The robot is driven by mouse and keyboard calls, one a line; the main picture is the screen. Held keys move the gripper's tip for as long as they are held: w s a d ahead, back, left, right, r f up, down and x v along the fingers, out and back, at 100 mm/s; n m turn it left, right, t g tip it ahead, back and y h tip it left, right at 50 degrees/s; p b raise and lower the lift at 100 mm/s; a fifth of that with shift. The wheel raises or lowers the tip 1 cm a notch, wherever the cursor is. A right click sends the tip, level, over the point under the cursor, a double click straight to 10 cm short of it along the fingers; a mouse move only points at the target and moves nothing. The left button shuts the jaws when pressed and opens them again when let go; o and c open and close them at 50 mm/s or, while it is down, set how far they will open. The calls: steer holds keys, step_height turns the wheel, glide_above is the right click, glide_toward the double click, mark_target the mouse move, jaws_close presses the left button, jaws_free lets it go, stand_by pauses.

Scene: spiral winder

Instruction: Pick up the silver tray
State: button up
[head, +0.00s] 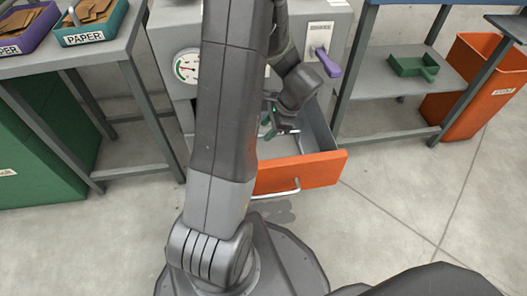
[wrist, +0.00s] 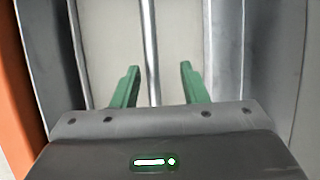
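In the wrist view a grey-metal container with a pale floor, which looks like the silver tray (wrist: 230,50), lies below my gripper (wrist: 158,68). A thin shiny bar (wrist: 152,35) runs lengthwise over the pale floor. My gripper is open, with its green fingers one on each side of the bar; no grip on it shows. In the head view my gripper (head: 269,126) is over the open drawer (head: 298,173) with the orange front, and my arm hides much of the drawer's inside.
A grey machine with a gauge (head: 187,66) and a purple lever (head: 327,62) stands behind the drawer. PAPER trays (head: 90,35) are on a table at left. A green tray (head: 414,67) lies on a shelf at right, near an orange bin (head: 472,88).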

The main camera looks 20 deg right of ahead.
steer(key=shift+s+a+b+x, duration=0.15)
steer(key=shift+b+x, duration=0.4)
steer(key=shift+x, duration=0.35)
steer(key=shift+s+b+x, duration=0.15)
steer(key=shift+b+x, duration=0.35)
steer(key=shift+x, duration=0.45)
steer(key=shift+s+a+b+x, duration=0.15)
steer(key=shift+b+x, duration=0.4)
steer(key=shift+x, duration=0.35)
steer(key=shift+d, duration=0.15)
jaws_close()
